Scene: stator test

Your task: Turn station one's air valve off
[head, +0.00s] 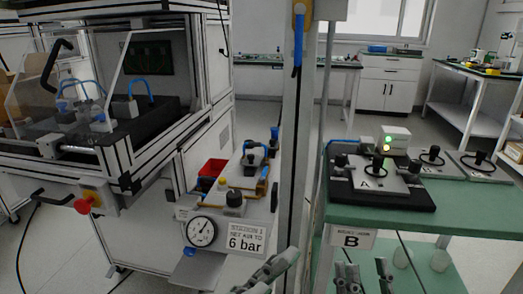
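The station 1 air panel (192,212) is in the middle left of the head view. It has a pressure gauge (202,231), a black knob (234,200) and a sign (245,236) reading station 1, 6 bar. Behind it are blue and brass-coloured fittings (263,187). A long blue lever (298,45) hangs down along the post above; I cannot tell which part is the air valve. My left gripper (272,270) is low, in front of the panel; its finger gap is unclear. My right gripper (365,276) is at the bottom, fingers apart and empty, below the green table.
A green table (450,222) at the right bears a black fixture (382,197) with a lit lamp box (396,140). A grey upright post (296,130) stands between table and panel. A framed machine with a red stop button (84,205) fills the left.

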